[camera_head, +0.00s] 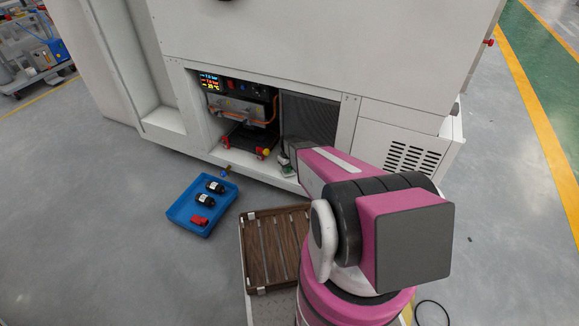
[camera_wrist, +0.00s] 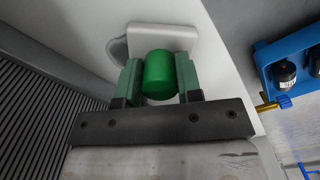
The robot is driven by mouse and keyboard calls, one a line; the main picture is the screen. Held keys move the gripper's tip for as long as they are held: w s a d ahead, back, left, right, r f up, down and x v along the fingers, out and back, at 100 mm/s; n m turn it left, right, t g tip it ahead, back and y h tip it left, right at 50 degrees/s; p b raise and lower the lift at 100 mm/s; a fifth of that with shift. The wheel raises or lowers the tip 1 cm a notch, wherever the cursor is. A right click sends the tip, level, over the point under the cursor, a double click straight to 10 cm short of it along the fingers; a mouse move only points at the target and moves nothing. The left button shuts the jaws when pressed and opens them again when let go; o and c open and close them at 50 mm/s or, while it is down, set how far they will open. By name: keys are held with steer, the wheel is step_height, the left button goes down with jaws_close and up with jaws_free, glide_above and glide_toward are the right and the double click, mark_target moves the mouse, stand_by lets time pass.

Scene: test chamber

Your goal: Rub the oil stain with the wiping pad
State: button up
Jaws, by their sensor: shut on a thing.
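The wiping pad has a green round handle (camera_wrist: 160,75) and a pale flat plate (camera_wrist: 178,40) at its far end. My gripper (camera_wrist: 160,82) is shut on the handle, one green finger on each side. In the head view my gripper (camera_head: 287,165) is low by the machine's bottom ledge, partly hidden by my arm. A dark grey smear, seemingly the oil stain (camera_wrist: 117,50), shows on the white ledge just left of the pad's plate. The plate overlaps its edge in view and hides what lies beneath. I cannot tell whether the plate touches the surface.
A white machine (camera_head: 270,40) has an open bay with a ribbed grey panel (camera_head: 310,123) close to my gripper. A blue tray (camera_head: 183,211) with black bottles and a red part lies on the floor. A brown slatted crate (camera_head: 246,262) stands nearer.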

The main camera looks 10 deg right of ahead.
steer(key=shift+s+a+f, duration=0.1)
steer(key=shift+s+a, duration=0.7)
steer(key=shift+s, duration=0.3)
steer(key=shift+w+a, duration=0.15)
steer(key=shift+w, duration=0.05)
steer(key=shift+w+d+r, duration=0.1)
steer(key=shift+w+d, duration=0.5)
steer(key=shift+w, duration=0.25)
steer(key=shift+w+d+r, duration=0.1)
steer(key=shift+w+d, duration=0.5)
steer(key=shift+w, duration=0.2)
steer(key=shift+w+d+f, duration=0.1)
steer(key=shift+w+d, duration=0.35)
steer(key=shift+w, duration=0.2)
steer(key=shift+w+d+f, duration=0.1)
steer(key=shift+w+d, duration=0.35)
steer(key=shift+w, duration=0.15)
steer(key=shift+w+d+r, duration=0.15)
steer(key=shift+w+d, duration=0.15)
steer(key=shift+w, duration=0.2)
steer(key=shift+s+a, duration=0.6)
steer(key=shift+s, duration=0.3)
steer(key=shift+s+a, duration=0.6)
steer(key=shift+s, duration=0.3)
steer(key=shift+s+a, duration=0.6)
steer(key=shift+s, duration=0.25)
steer(key=shift+s+a, duration=0.6)
steer(key=shift+s, duration=0.25)
